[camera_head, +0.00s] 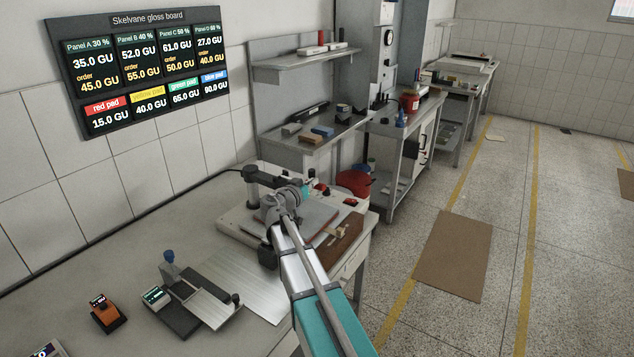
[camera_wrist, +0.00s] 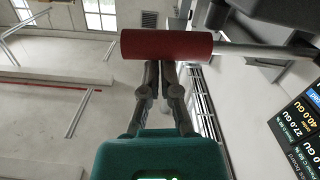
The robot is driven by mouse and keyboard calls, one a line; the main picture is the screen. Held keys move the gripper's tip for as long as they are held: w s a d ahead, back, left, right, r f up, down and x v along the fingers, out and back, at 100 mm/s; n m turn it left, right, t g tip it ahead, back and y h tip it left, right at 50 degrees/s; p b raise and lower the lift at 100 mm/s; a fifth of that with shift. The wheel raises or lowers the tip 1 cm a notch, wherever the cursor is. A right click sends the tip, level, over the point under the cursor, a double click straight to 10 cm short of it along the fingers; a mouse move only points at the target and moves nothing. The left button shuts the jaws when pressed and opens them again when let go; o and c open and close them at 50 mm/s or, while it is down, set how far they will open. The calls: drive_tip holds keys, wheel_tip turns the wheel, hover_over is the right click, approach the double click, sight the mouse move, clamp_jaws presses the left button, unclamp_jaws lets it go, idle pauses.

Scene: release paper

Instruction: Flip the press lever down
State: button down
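In the wrist view, the lever's red cylindrical grip (camera_wrist: 166,45) lies crosswise above my gripper (camera_wrist: 162,68). Its grey rod (camera_wrist: 262,50) runs off to the right. My gripper's two fingers are close together side by side. Their tips meet the grip's lower edge in the picture. I cannot tell whether they touch it; they are not visibly around it. In the head view, the press (camera_head: 241,225) stands on the bench. A long grey rod (camera_head: 317,271), apparently the lever, runs from its joint toward the camera and leaves the bottom edge. The grip and my fingertips are not visible there.
The bench (camera_head: 75,270) also carries a metal sheet (camera_head: 240,282), an orange meter (camera_head: 108,314) and a grey device with a blue knob (camera_head: 187,301). A red bucket (camera_head: 354,181) stands behind the press. The gloss board (camera_head: 140,68) hangs on the wall. Open floor lies right.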

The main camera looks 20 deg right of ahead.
drive_tip(key=shift+r, duration=0.1)
drive_tip(key=s+a+r+p, duration=0.4)
drive_tip(key=s+a, duration=0.1)
drive_tip(key=a, duration=0.4)
drive_tip(key=shift+s+a, duration=0.2)
idle(0.5)
idle(0.4)
drive_tip(key=s+a+f+n+g+y, duration=0.25)
drive_tip(key=s+f+g+y, duration=0.2)
drive_tip(key=s+f, duration=0.35)
drive_tip(key=s+a+f+n+g+y, duration=0.2)
drive_tip(key=s+f+n+g+y, duration=0.1)
drive_tip(key=s+f+y, duration=0.4)
drive_tip(key=s+a+f+n+g+y, duration=0.1)
drive_tip(key=s+a+f+n+y, duration=0.1)
drive_tip(key=s+a, duration=0.4)
drive_tip(key=shift+s+f+n+y, duration=0.3)
drive_tip(key=shift+s+n+y, duration=0.4)
drive_tip(key=shift+n, duration=0.35)
